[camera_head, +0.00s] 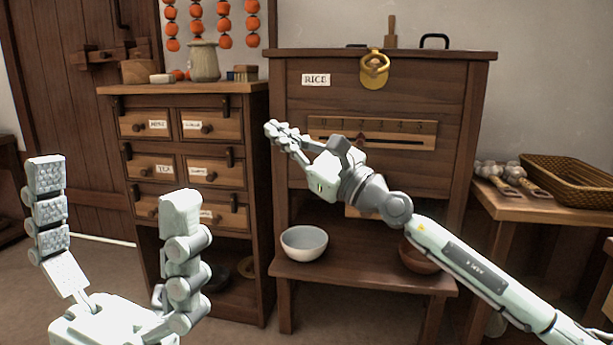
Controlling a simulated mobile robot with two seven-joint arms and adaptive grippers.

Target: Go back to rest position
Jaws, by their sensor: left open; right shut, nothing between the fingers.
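My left gripper (118,235) is at the lower left, close to the camera. Its two grey fingers point up and stand wide apart, with nothing between them. My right gripper (275,130) is raised near the middle, its arm coming in from the lower right. It points to the left, its fingers together and empty, in front of the left side of the cabinet labelled RICE (430,75). I cannot tell whether it touches the cabinet. My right forearm hides part of the cabinet and its lower shelf.
A white bowl (304,243) and a partly hidden brown bowl (418,258) stand on the cabinet's low shelf. A drawer chest (255,100) with a jar (204,62) on top is at left. A side table (500,207) at right holds a wicker basket (570,180).

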